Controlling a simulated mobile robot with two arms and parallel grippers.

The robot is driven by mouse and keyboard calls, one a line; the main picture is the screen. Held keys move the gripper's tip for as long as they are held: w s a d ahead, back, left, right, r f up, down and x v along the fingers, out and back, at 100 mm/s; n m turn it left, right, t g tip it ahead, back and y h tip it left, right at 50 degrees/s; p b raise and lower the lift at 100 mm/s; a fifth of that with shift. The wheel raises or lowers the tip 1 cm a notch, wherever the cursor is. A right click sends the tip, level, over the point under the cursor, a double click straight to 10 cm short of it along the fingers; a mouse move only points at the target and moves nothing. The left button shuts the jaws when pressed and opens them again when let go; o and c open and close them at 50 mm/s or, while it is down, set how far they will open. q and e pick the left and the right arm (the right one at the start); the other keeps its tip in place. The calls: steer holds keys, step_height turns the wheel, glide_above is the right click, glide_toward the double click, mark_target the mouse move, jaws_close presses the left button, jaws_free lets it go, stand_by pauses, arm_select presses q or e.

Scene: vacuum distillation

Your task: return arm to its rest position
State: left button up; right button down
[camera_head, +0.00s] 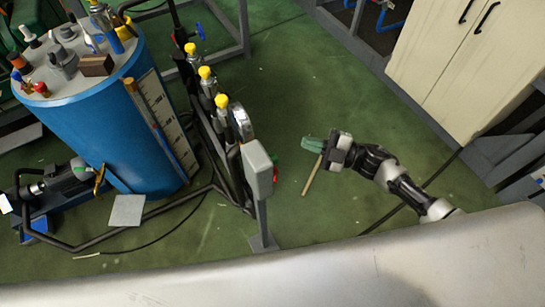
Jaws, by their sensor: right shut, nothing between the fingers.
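My right arm reaches in from the right side, over the green floor. Its gripper (312,144) points left, with the fingers together and nothing seen between them. It is in open space to the right of the grey box on a post (258,168), apart from it. My left gripper is not in view.
A blue tank (115,120) with fittings on its lid stands at the left. Pipes with yellow-capped valves (221,101) stand beside it. A cream cabinet (465,60) is at the upper right. A tan stick (312,177) shows below my gripper. Floor around the gripper is mostly clear.

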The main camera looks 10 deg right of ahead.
steer(key=d+f+m+t+h, duration=0.5)
steer(key=f+m+h, duration=0.3)
steer(key=f, duration=0.4)
steer(key=s+d+f+m+g+h+p, duration=0.1)
steer(key=s+d+f+m+h, duration=0.15)
steer(key=s+f+m, duration=0.4)
steer(key=s+d+f+m+g+h, duration=0.1)
steer(key=s+d+f+g+h, duration=0.15)
steer(key=f, duration=0.65)
steer(key=s+a+f+m+g+h, duration=0.1)
steer(key=s+f+g, duration=0.2)
steer(key=s, duration=0.7)
steer(key=s+a+f+m+g+h, duration=0.1)
steer(key=s+f, duration=0.4)
steer(key=s, duration=0.5)
steer(key=s+f+m+g+h, duration=0.1)
steer(key=s+f+g, duration=0.3)
steer(key=s, duration=0.6)
steer(key=shift+a+f+m+g+h+p, duration=0.35)
steer(key=shift+a+f+m+h+p, duration=0.1)
steer(key=shift+m, duration=0.4)
